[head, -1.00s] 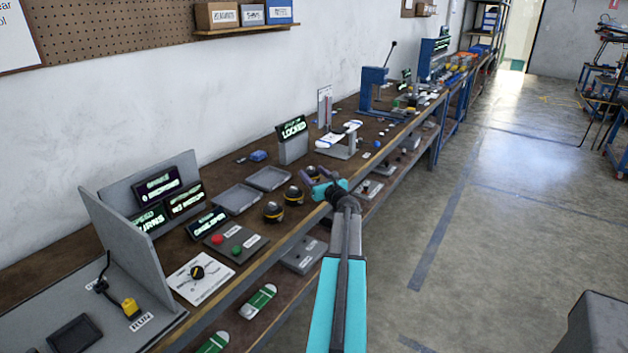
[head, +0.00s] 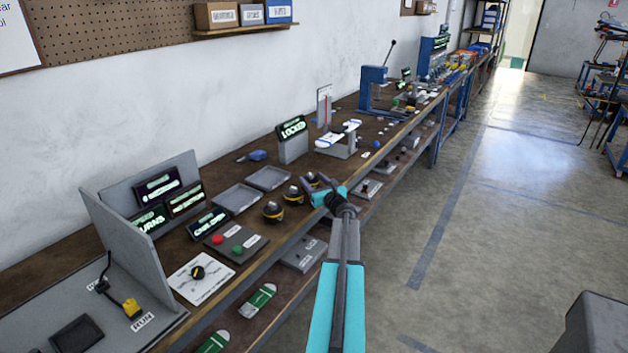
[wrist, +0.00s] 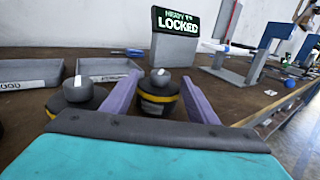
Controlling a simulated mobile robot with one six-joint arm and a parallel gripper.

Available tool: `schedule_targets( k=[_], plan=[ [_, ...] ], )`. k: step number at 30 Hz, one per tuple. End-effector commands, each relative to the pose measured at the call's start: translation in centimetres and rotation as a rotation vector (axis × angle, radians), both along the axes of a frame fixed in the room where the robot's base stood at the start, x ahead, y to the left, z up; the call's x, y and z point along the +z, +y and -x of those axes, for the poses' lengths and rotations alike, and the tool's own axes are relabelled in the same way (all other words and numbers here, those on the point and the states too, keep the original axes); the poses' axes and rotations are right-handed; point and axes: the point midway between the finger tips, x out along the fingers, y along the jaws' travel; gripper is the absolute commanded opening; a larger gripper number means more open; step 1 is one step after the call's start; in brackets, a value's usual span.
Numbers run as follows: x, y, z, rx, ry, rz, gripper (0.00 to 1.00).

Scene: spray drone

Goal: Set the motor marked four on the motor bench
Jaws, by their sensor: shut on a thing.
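My gripper (head: 314,183) is over the front edge of the workbench, its purple fingers around a dark motor with a yellow band (head: 312,178). In the wrist view my gripper (wrist: 158,92) has that motor (wrist: 158,102) between its fingers, still upright at bench level. I cannot tell whether it is lifted. Two like motors, the middle one (head: 293,195) and the nearer one (head: 273,211), stand in a row to the left. The nearby motor also shows in the wrist view (wrist: 78,99). No number is readable on any motor. I cannot tell which fixture is the motor bench.
Two grey trays (head: 236,198) lie behind the motors. A box with red and green buttons (head: 236,241) and a dial plate (head: 200,277) stand left, before a grey panelled station (head: 123,235). A sign reading LOCKED (head: 292,131) stands behind.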

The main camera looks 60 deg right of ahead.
Motion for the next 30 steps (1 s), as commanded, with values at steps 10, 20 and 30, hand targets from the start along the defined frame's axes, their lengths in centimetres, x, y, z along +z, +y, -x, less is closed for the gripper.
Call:
schedule_targets(
  k=[10,20,30],
  plan=[
    [-0.10,0.05,-0.07,0.002,-0.003,0.002,0.14],
    [-0.43,0.07,-0.08,0.001,0.000,0.001,0.61],
    [-0.23,0.08,-0.10,0.002,-0.001,0.001,0.61]
  ],
)
